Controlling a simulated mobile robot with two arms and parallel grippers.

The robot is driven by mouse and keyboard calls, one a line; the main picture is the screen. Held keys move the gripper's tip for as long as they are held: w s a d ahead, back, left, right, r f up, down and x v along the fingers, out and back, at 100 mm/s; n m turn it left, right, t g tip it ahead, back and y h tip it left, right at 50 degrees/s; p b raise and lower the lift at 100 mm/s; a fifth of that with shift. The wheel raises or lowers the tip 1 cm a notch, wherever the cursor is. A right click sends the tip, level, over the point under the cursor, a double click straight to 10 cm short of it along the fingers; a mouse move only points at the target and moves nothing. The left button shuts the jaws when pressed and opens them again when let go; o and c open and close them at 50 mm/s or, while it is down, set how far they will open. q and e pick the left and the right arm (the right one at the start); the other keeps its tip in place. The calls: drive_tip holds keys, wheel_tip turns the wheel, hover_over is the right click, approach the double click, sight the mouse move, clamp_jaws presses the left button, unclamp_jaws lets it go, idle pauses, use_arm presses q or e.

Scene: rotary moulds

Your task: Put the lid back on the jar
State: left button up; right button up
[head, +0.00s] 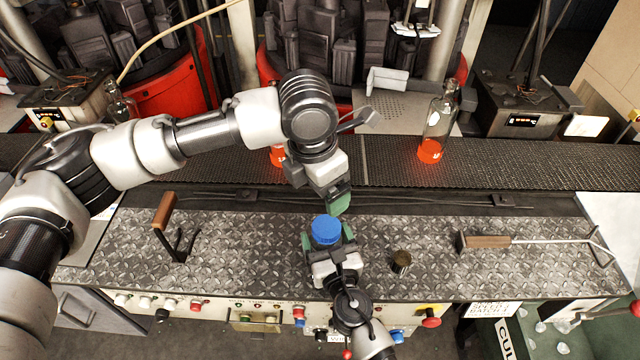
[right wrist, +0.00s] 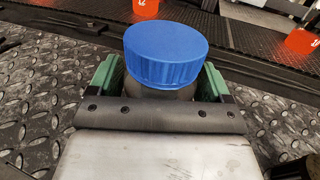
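A blue lid (head: 326,229) sits on top of the jar, and its ribbed rim shows in the right wrist view (right wrist: 166,55). Just under it a grey strip of the jar (right wrist: 165,93) shows; the rest of the jar is hidden by my gripper. My right gripper (head: 328,243) has its green fingers on both sides of the jar and appears shut on it, above the front worktop. My left gripper (head: 340,204) points down just behind and above the lid, apart from it. Its fingers overlap in this view, so its opening is unclear.
The patterned metal worktop (head: 240,240) holds a wooden-handled tool (head: 166,212) at left, a small dark cylinder (head: 401,262) and a long-handled tool (head: 488,241) at right. Behind runs a dark conveyor (head: 540,165) with a clear bottle (head: 437,125) containing orange-red.

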drive_tip(key=shift+o, duration=1.4)
drive_tip(key=b+v, duration=0.2)
drive_tip(key=v, duration=0.8)
drive_tip(key=shift+f, duration=0.1)
drive_tip(key=shift+s+d, duration=0.15)
drive_tip(key=shift+s, duration=0.2)
